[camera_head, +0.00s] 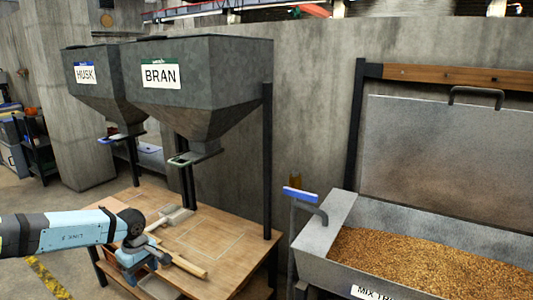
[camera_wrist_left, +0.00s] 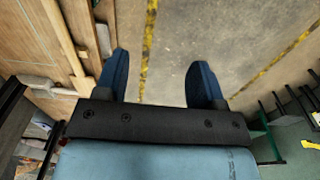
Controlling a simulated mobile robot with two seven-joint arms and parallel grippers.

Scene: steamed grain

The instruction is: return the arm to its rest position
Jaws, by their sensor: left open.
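My left arm (camera_head: 75,230) reaches in from the left in the head view. Its light blue wrist and gripper (camera_head: 142,262) are beside the left front part of the wooden table (camera_head: 228,262). In the left wrist view the gripper (camera_wrist_left: 160,68) has its two dark blue fingers spread wide with nothing between them. My right gripper is in neither view.
A wooden-handled tool (camera_head: 183,262) lies on the table, partly behind my gripper. The BRAN hopper (camera_head: 205,85) and HUSK hopper (camera_head: 88,92) stand above and behind. A mixing trough (camera_head: 325,238) of grain is at right. Yellow-striped floor (camera_head: 45,275) lies at left.

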